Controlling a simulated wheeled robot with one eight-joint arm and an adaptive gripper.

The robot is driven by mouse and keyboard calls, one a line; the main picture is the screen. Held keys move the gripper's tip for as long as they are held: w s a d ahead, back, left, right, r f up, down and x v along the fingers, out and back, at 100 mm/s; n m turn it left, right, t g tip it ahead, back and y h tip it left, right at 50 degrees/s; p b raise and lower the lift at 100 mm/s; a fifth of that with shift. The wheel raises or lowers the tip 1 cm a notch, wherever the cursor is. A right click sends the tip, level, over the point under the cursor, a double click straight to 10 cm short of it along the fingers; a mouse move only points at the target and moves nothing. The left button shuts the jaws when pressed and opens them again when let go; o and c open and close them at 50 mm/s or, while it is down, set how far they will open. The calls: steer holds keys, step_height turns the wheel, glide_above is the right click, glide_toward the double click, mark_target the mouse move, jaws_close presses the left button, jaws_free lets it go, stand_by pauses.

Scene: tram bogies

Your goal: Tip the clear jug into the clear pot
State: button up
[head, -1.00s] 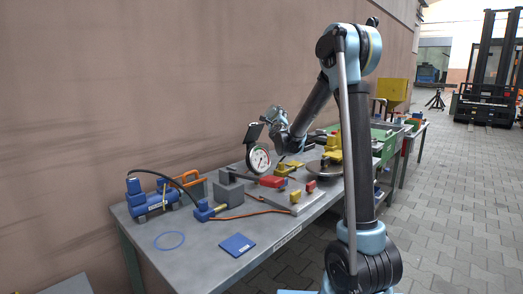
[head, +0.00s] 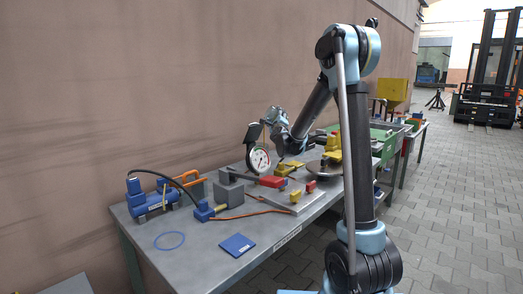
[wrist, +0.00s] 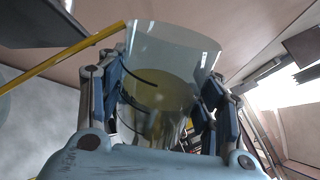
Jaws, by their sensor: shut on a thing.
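The clear jug (wrist: 172,52) is see-through and holds a yellowish liquid in its lower part. It fills the middle of the wrist view. My gripper (wrist: 162,82) is shut on it, with one finger on each side. In the head view my gripper (head: 272,118) is above the far part of the workbench, close to the wall and above the round dial gauge. The jug is too small or hidden to make out there. I cannot make out the clear pot in either view.
On the grey workbench (head: 190,262) stand a white dial gauge (head: 258,160), a blue pump (head: 150,199), a blue pad (head: 237,244), and a plate with red and yellow parts. A yellow rod (wrist: 60,66) crosses the wrist view beside the jug.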

mark_target(272, 112)
steer(key=shift+r+n+y, duration=0.4)
steer(key=shift+r+n, duration=0.05)
steer(key=shift+n, duration=0.45)
stand_by(1.4)
steer(key=shift+a+f+n+y+b, duration=0.1)
steer(key=shift+f+n+y+b, duration=0.1)
steer(key=shift+n, duration=0.35)
steer(key=shift+a+f+n+y+b, duration=0.1)
steer(key=shift+n+y+b, duration=0.1)
steer(key=shift+n, duration=0.35)
stand_by(1.4)
steer(key=shift+s+a+r+n+y+b, duration=0.15)
steer(key=shift+a+r+n, duration=0.25)
steer(key=shift+r+n, duration=0.2)
steer(key=shift+s+a+r+n+y+b, duration=0.1)
steer(key=shift+a+r+n+y+b, duration=0.05)
steer(key=shift+a+r+n, duration=0.35)
stand_by(1.2)
steer(key=shift+n, duration=0.5)
stand_by(0.4)
